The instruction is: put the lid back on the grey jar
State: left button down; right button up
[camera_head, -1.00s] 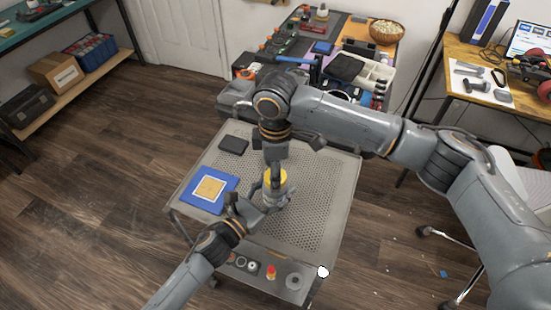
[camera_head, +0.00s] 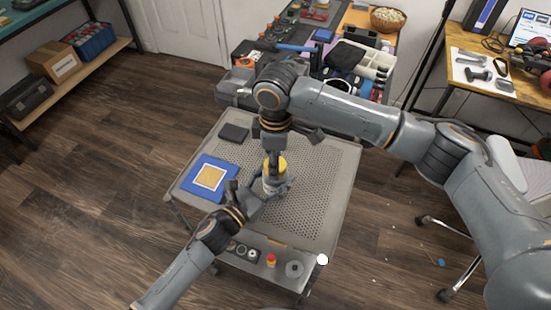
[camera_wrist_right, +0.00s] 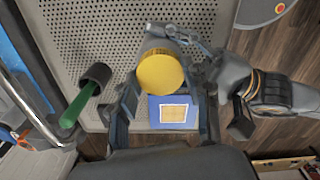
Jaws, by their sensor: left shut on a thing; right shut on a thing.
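The grey jar (camera_head: 271,187) stands upright over the perforated cart top, with my left gripper (camera_head: 269,192) shut around its side. The yellow lid (camera_head: 282,163) is at the jar's mouth, under my right gripper (camera_head: 274,158), which reaches down from above and is shut on it. In the right wrist view the round yellow lid (camera_wrist_right: 161,72) shows in front of the right fingers and hides most of the jar. Whether the lid sits flat and fully seated cannot be told.
The perforated surface (camera_head: 318,185) at right is clear. A crowded workbench (camera_head: 345,55) stands behind.

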jog(key=o, duration=1.4)
jog(key=shift+c, duration=0.2)
notch_tip(320, 180, up, 12)
pick_arm(q)
jog(key=shift+c, duration=1.8)
grip_release()
